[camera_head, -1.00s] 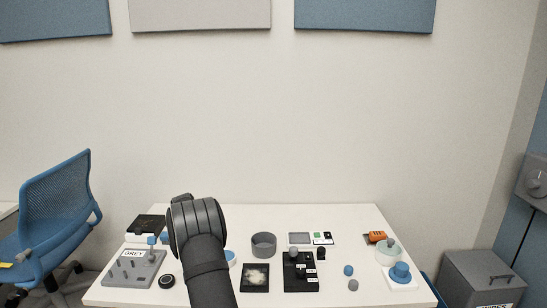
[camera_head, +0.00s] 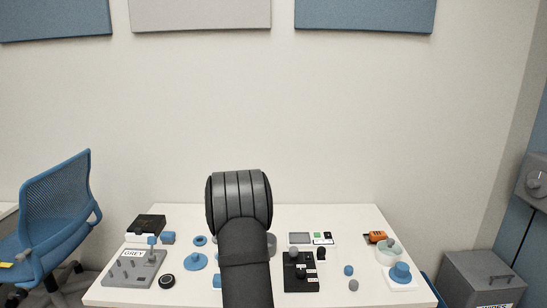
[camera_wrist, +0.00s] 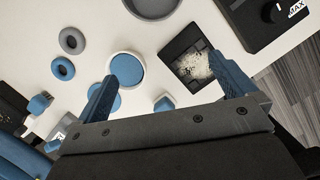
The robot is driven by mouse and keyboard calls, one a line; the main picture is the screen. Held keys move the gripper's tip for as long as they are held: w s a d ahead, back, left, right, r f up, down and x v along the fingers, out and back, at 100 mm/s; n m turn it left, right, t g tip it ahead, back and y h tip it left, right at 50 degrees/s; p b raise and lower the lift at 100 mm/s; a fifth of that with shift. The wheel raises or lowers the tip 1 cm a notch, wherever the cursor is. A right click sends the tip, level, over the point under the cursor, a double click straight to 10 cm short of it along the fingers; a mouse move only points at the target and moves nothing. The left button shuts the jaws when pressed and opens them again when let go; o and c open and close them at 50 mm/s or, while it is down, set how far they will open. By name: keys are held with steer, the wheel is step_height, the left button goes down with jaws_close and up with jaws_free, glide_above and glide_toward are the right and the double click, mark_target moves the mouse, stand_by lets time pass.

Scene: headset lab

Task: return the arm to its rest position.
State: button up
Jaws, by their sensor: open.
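My gripper (camera_wrist: 181,78) shows in the wrist view with its two blue fingers wide apart and nothing between them in its grasp. It is above the white table (camera_wrist: 100,20). The left finger overlaps a white-rimmed blue disc (camera_wrist: 128,64) in the picture; the right finger is beside a black tray with pale contents (camera_wrist: 190,62). In the head view my dark arm rises in front of the table's middle, and the fingers are hidden behind it.
A grey peg board (camera_head: 135,268), blue ring (camera_head: 200,240) and blue stepped disc (camera_head: 196,261) lie left of my arm. A black control box (camera_head: 300,275), orange device (camera_head: 375,237) and blue knob on a white pad (camera_head: 400,273) are right. A blue chair (camera_head: 62,205) stands left.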

steer(key=shift+m, duration=0.5)
steer(key=w+a+f, duration=0.1)
steer(key=a+f, duration=0.1)
steer(key=w+a+f, duration=0.1)
steer(key=a+f, duration=0.1)
steer(key=a, duration=0.1)
steer(key=w+a+f, duration=0.1)
steer(key=a+f, duration=0.1)
steer(key=a, duration=0.1)
steer(key=shift+a+f, duration=0.1)
steer(key=shift+f, duration=0.05)
steer(key=f, duration=0.3)
steer(key=shift+a, duration=0.2)
steer(key=shift+f, duration=0.4)
